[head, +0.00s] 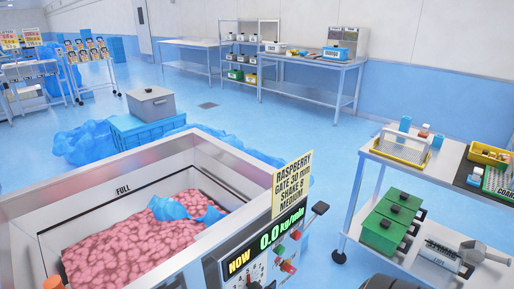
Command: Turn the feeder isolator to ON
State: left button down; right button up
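The feeder's steel hopper (206,140) fills the lower left and holds pink, lumpy product (140,240) with crumpled blue film on top. Its control panel (262,270) is at the bottom centre, partly cut off by the frame edge. The display (268,239) reads "NOW 0.0 kg/min". Red and green controls (288,258) sit below it, and a black-knobbed lever (320,208) sticks out at the panel's right. I cannot tell which control is the isolator, or read an ON or OFF mark. Neither of my grippers is in view.
A yellow card (292,182) reading "RASPBERRY GATE 30 mm SHAKE 8 MEDIUM" stands above the panel. A steel cart (362,190) with green boxes (388,222) is at the right. Blue crates and film lie behind the hopper.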

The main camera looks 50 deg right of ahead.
aim_at(287, 268)
jog(key=z, duration=1.9)
jog(key=i+l+u, duration=0.1)
jog(key=u, duration=1.1)
jog(key=l+u, duration=0.3)
jog(key=l, duration=0.3)
jog(key=l+u, duration=0.3)
jog(key=l, duration=0.3)
jog(key=l+u, duration=0.3)
jog(key=l, duration=0.3)
jog(key=k+l+u, duration=0.15)
jog(key=l+u, duration=0.15)
jog(key=l, duration=0.25)
